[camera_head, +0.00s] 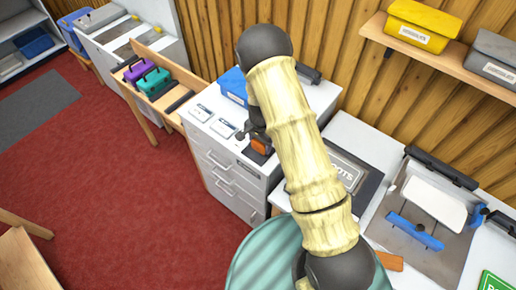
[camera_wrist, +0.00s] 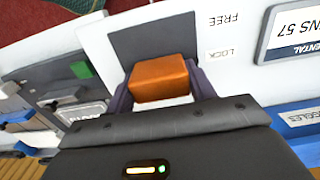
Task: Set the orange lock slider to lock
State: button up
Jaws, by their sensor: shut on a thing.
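The orange lock slider (camera_wrist: 160,78) fills the space between the two fingers of my gripper (camera_wrist: 161,88) in the wrist view. The fingers are shut on its two sides. It sits over the near end of a dark plate (camera_wrist: 148,38). The printed word LOCK (camera_wrist: 220,54) is closest to it, and FREE (camera_wrist: 222,20) is farther up. In the head view the slider (camera_head: 260,146) shows on the white cabinet's top, with my gripper (camera_head: 256,136) at it, partly hidden by my arm. The slider's underside is hidden.
The white drawer cabinet (camera_head: 228,182) carries labelled cards (camera_head: 201,113) and a blue box (camera_head: 233,85). A wooden rack (camera_head: 150,90) with purple and teal items stands to the left. A wall shelf (camera_head: 450,62) holds boxes at right. Red floor (camera_head: 110,190) is open at left.

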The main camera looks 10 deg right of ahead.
jog(key=shift+w+d+r, duration=0.1)
jog(key=shift+w+d, duration=0.05)
jog(key=shift+w, duration=0.05)
jog(key=o, duration=1.4)
notch_tip(320, 180, up, 17)
jog(key=b, duration=0.4)
jog(key=shift+s+r, duration=0.15)
